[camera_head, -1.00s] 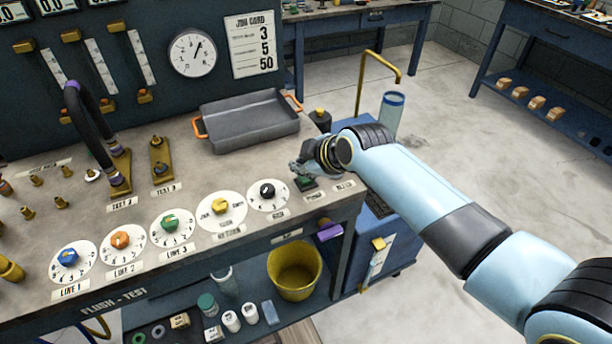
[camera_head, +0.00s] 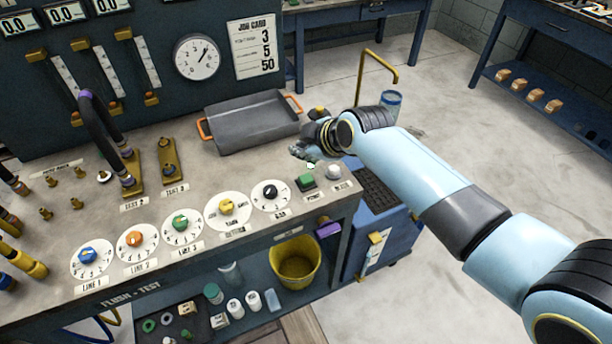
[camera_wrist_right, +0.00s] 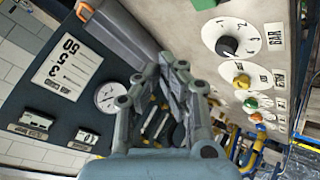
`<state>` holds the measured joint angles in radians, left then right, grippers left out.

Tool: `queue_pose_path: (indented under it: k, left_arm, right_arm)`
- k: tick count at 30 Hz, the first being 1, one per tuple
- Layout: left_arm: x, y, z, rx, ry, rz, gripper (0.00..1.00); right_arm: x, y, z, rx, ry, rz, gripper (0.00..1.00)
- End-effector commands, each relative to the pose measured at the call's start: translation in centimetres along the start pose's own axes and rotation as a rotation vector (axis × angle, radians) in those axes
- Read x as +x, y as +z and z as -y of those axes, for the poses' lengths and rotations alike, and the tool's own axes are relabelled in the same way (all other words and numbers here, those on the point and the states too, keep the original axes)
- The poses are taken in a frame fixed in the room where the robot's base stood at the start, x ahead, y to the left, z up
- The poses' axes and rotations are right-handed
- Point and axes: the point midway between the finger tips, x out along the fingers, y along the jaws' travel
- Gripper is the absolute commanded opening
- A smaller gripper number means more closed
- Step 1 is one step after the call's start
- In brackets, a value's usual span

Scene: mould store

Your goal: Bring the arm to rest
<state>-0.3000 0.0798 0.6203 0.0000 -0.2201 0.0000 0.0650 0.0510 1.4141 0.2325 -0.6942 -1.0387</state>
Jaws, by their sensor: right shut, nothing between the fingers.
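My right arm (camera_head: 420,185) comes in from the right over the right end of the bench. Its gripper (camera_head: 303,153) is shut and empty, above and behind the green button (camera_head: 306,181) and apart from it. In the wrist view the gripper's fingers (camera_wrist_right: 180,70) show close together with nothing held. A white button (camera_head: 333,172) sits to the right of the green one. My left gripper is not in view.
A grey tray (camera_head: 250,140) with orange handles lies behind the gripper. Dials with coloured knobs, such as the black one (camera_head: 270,190), line the bench front. Floor to the right is clear.

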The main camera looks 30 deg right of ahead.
Motion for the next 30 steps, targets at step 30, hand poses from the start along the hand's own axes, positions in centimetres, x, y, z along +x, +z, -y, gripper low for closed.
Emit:
queue_pose_path:
  k: [30]
  left_arm:
    - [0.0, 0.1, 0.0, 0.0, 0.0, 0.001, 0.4]
  right_arm:
    - [-24.5, 7.2, 9.1, 0.659, -0.097, 0.426, 0.0]
